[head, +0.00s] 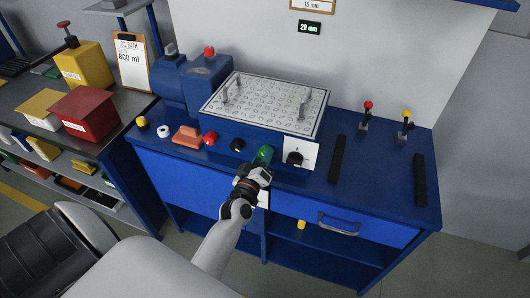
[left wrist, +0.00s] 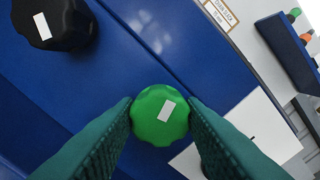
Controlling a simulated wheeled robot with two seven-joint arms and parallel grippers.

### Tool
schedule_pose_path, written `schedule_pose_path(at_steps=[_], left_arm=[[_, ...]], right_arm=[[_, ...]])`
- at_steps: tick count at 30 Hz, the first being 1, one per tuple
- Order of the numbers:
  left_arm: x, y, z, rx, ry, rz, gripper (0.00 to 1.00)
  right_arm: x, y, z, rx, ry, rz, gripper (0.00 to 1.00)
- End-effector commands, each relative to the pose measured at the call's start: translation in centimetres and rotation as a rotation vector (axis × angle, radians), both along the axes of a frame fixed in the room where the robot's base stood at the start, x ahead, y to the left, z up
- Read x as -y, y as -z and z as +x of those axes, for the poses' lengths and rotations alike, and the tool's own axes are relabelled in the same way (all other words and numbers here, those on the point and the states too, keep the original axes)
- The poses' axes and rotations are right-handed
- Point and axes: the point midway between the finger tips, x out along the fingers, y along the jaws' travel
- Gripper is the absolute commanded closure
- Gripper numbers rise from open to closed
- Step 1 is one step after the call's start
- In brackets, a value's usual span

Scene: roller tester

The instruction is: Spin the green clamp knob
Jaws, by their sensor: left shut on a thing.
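The green clamp knob (left wrist: 158,116) is a scalloped round knob with a white mark on its face, on the blue front of the machine. My left gripper (left wrist: 160,118) has a finger on each side of it and is shut on it. A black knob (left wrist: 55,22) with a white mark is at the upper left in the left wrist view, apart from the fingers. My right gripper is not in view.
Red and yellow levers stand at the right.

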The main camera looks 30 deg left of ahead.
Motion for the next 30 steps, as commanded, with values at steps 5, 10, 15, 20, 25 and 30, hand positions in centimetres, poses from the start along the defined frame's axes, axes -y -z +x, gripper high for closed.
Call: schedule_pose_path(at_steps=[5,10,15,20,25,30], left_arm=[[0.0,0.1,0.0,0.092,0.0,-0.382,1.0],[0.0,0.1,0.0,0.144,-0.001,-0.601,1.0],[0.0,0.0,0.0,0.146,-0.001,-0.61,1.0],[0.0,0.1,0.0,0.163,-0.002,-0.681,1.0],[0.0,0.1,0.0,0.258,-0.001,-1.069,1.0],[0.0,0.0,0.0,0.308,0.0,-1.284,1.0]], right_arm=[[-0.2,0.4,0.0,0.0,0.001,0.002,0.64],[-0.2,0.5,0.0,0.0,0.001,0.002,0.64],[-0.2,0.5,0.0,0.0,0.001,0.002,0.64],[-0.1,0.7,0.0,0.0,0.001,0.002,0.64],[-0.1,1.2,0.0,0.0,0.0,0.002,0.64],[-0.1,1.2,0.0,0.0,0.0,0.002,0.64]])
